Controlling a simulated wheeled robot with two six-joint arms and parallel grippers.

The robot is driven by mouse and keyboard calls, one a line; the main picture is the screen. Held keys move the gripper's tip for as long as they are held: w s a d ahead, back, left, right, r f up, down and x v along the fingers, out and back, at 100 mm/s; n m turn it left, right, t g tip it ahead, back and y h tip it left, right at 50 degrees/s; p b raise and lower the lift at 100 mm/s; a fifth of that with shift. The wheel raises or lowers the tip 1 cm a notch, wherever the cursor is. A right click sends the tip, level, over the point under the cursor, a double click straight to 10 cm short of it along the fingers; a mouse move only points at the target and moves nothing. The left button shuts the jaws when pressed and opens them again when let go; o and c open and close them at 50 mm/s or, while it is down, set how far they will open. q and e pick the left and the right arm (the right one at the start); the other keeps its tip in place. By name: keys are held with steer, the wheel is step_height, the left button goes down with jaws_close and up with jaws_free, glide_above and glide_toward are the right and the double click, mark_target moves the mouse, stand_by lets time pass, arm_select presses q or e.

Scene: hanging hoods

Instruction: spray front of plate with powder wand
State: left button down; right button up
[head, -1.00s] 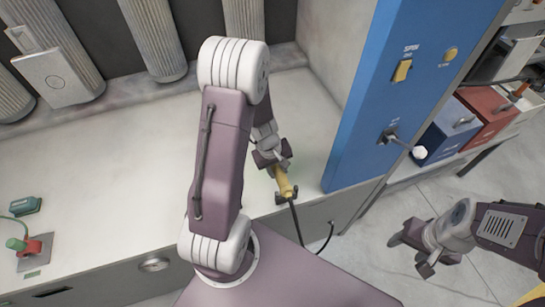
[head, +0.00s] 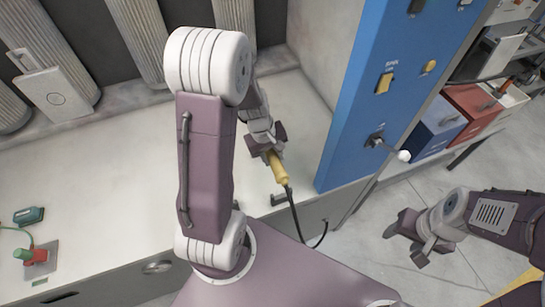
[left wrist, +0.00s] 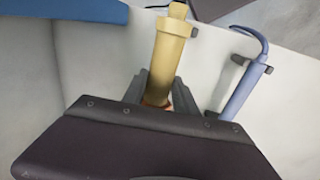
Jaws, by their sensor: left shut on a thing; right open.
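The yellow powder wand (head: 278,168) is in my left gripper (head: 268,145), over the front edge of the pale booth. A dark hose runs down from its lower end. In the left wrist view the wand (left wrist: 169,52) stands between the two grey fingers (left wrist: 160,92), which are shut on it. My left arm hides part of the booth behind it. My right gripper (head: 418,240) is open and empty over the floor at the right.
A blue control panel (head: 372,110) with switches and a white-knobbed lever (head: 402,155) stands right of the wand. Ribbed grey cylinders (head: 135,40) line the back wall. A blue-grey tube (left wrist: 243,90) shows in the left wrist view. The pale booth surface (head: 110,180) is mostly clear.

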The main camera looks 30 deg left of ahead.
arm_select(q)
steer(key=shift+r+p, duration=2.1)
steer(key=shift+r, duration=0.35)
steer(key=shift+f, duration=0.1)
